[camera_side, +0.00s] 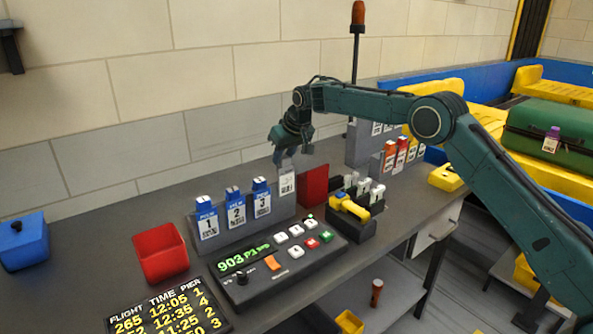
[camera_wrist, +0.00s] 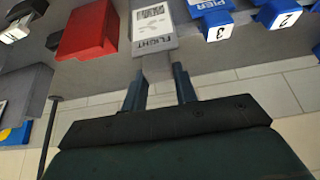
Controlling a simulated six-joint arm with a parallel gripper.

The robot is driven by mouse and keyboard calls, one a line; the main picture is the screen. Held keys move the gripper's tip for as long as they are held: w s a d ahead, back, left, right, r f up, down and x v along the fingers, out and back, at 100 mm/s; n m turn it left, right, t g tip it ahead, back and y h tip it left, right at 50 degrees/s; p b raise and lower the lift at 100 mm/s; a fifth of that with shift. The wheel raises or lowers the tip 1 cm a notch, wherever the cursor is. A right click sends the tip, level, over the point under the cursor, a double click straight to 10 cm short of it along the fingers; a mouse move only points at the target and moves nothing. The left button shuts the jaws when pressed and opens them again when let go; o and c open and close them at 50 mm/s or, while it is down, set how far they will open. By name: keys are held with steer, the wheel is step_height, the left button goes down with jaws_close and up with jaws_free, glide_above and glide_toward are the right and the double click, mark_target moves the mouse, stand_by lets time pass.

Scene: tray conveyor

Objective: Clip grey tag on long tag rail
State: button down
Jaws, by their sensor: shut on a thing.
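The grey tag (camera_side: 287,182) has a white printed face and hangs upright below my gripper (camera_side: 285,158). My gripper is shut on its grey top tab, which shows between the fingers in the wrist view (camera_wrist: 157,70). The tag's face, with "FLIGHT" and a square code, also shows there (camera_wrist: 153,28). The long grey tag rail (camera_side: 282,209) carries blue tags 1 (camera_side: 207,222), 2 (camera_side: 236,213) and 3 (camera_side: 262,202). The grey tag is at the rail's right end, right of tag 3 with a gap. I cannot tell whether it is seated on the rail.
A red block (camera_side: 314,184) stands close right of the grey tag. A button console (camera_side: 280,262) lies in front of the rail. A red bin (camera_side: 160,253) and blue bin (camera_side: 24,243) are left. A rack with white and orange tags (camera_side: 362,150) stands behind right.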

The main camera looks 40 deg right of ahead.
mark_target(287, 162)
steer(key=shift+f, duration=2.05)
steer(key=c, duration=1)
jaws_free()
steer(key=v, duration=1.3)
steer(key=shift+s+r, duration=0.2)
steer(key=shift+r, duration=0.15)
steer(key=shift+s+r, duration=0.1)
